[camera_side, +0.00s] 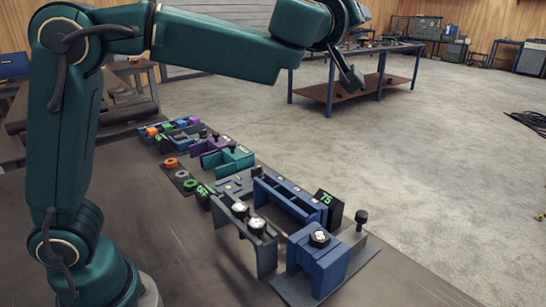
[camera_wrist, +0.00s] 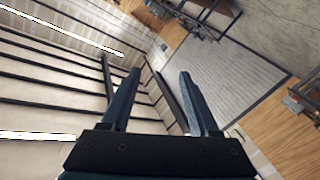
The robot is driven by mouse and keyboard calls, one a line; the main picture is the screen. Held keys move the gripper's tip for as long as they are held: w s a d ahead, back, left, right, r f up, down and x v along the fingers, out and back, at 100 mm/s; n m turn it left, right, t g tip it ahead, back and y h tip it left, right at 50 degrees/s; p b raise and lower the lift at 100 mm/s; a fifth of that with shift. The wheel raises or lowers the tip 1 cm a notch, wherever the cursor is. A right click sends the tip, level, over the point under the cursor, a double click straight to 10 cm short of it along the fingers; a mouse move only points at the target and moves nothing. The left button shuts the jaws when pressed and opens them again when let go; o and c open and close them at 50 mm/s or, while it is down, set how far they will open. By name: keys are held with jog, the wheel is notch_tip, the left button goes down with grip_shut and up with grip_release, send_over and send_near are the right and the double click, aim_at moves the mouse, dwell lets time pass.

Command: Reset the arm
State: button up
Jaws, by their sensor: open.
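My gripper (camera_side: 352,78) hangs at the end of my raised arm, high above the right side of the workbench in the side view. In the wrist view my gripper (camera_wrist: 155,85) shows two dark blue fingers standing apart with nothing between them. The wrist camera looks toward the walls and ceiling of the room, and no bench parts show there. My gripper touches nothing.
On the workbench (camera_side: 180,250) stand a blue block fixture (camera_side: 322,262), a long blue fixture (camera_side: 290,203), a black "75" display (camera_side: 328,205), teal (camera_side: 228,160) and purple fixtures, and an orange ring (camera_side: 171,162). A blue-legged table (camera_side: 345,90) stands behind. Air around my gripper is clear.

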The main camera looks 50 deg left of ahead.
jog(key=s+r+m+t+h, duration=0.2)
jog(key=s+r+m+h, duration=0.1)
jog(key=s+r, duration=0.15)
jog(key=s+d+f+m+g+h, duration=0.1)
jog(key=s+d+f+m+h, duration=0.2)
jog(key=s+m+h, duration=0.3)
jog(key=s+a+f+g+y, duration=0.1)
jog(key=s+f+g, duration=0.4)
jog(key=s+f, duration=0.4)
jog(key=s+a+f+m+g+y, duration=0.1)
jog(key=s+f+g, duration=0.5)
jog(key=s+f, duration=0.4)
notch_tip(320, 180, down, 6)
jog(key=shift+a+r+g, duration=0.15)
jog(key=shift+g, duration=0.15)
